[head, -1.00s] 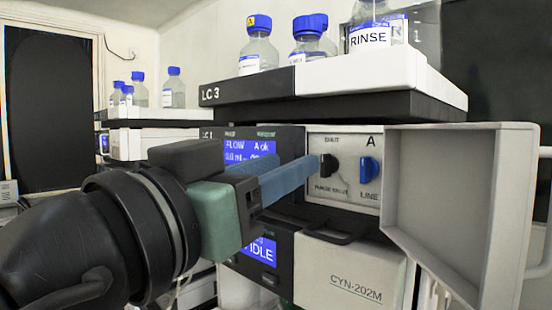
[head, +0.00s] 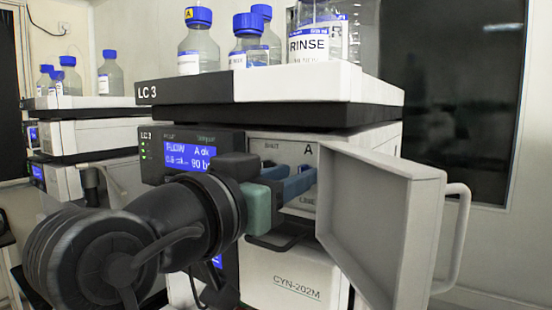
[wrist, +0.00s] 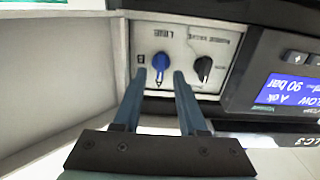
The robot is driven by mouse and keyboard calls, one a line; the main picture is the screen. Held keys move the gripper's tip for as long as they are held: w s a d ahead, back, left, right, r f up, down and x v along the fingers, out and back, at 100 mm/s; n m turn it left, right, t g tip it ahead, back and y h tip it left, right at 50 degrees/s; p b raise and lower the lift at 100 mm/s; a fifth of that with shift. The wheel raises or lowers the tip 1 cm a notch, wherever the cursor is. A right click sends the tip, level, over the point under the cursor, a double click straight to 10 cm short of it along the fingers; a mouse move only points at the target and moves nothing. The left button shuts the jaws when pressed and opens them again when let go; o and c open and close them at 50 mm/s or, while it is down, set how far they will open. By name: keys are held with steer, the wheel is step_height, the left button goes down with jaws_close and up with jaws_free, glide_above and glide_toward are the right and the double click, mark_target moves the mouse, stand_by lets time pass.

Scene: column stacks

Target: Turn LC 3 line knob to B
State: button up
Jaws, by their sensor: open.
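The blue LINE knob (wrist: 160,62) sits on the white panel (wrist: 190,35) of LC 3, seen upside down in the wrist view. Its narrow end points away from the LINE lettering. In the head view an A (head: 308,151) is printed above the knob's place; my fingers largely cover the knob there. My gripper (wrist: 160,74) is open, its two fingers reaching to the panel on either side of the blue knob. I cannot tell whether they touch it. It also shows in the head view (head: 302,180), in front of the panel.
A black purge valve knob (wrist: 203,66) is beside the right finger in the wrist view. The open door (head: 375,225) stands close to the right of my gripper. A display (head: 190,157) is on the left, and bottles (head: 248,45) stand on top.

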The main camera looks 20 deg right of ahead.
steer(key=shift+w+d, duration=0.4)
steer(key=shift+d, duration=0.05)
jaws_close()
